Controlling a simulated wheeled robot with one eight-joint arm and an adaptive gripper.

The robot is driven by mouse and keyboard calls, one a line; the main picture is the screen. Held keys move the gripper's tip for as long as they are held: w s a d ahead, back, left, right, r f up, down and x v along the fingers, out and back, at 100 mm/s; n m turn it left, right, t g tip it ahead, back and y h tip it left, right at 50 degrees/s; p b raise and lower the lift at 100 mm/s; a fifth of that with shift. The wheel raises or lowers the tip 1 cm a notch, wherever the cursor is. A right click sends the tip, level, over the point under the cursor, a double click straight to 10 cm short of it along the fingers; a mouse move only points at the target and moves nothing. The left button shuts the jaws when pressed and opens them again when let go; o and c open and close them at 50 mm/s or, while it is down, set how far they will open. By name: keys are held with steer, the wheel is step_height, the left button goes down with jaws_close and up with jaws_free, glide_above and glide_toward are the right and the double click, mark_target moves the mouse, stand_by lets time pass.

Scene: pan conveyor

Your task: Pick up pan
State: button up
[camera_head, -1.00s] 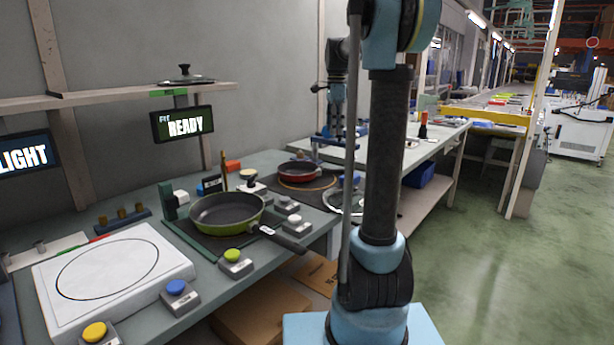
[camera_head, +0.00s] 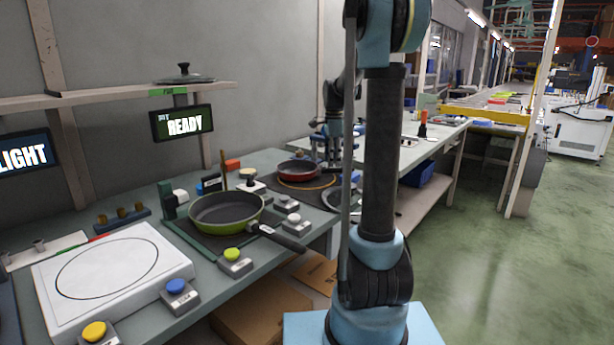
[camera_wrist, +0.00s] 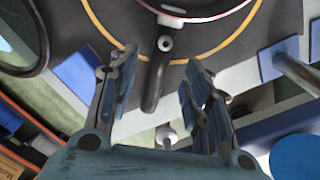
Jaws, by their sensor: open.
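A red pan (camera_head: 298,168) with a dark inside sits on a dark mat (camera_head: 332,199) with an orange ring, at the back of the bench. In the wrist view, the red pan's rim (camera_wrist: 205,14) is at the top edge and its dark handle (camera_wrist: 154,85) points down toward me. My gripper (camera_wrist: 158,74) is open and empty; the handle appears between its fingertips, not clamped. In the head view, my gripper (camera_head: 328,152) is at the right side of the red pan. A green pan (camera_head: 226,212) sits nearer, its black handle pointing right.
A round-rimmed lid-like object (camera_head: 336,198) stands right of the mat, partly hidden by my arm. A white hotplate (camera_head: 110,265), blue (camera_head: 176,287) and yellow-green (camera_head: 232,255) buttons and a "READY" screen (camera_head: 183,124) are nearby. The floor (camera_head: 490,270) at right is clear.

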steer(key=shift+a+f, duration=0.15)
steer(key=shift+f, duration=0.95)
steer(key=shift+a+f, duration=0.1)
steer(key=shift+f, duration=1)
jaws_close()
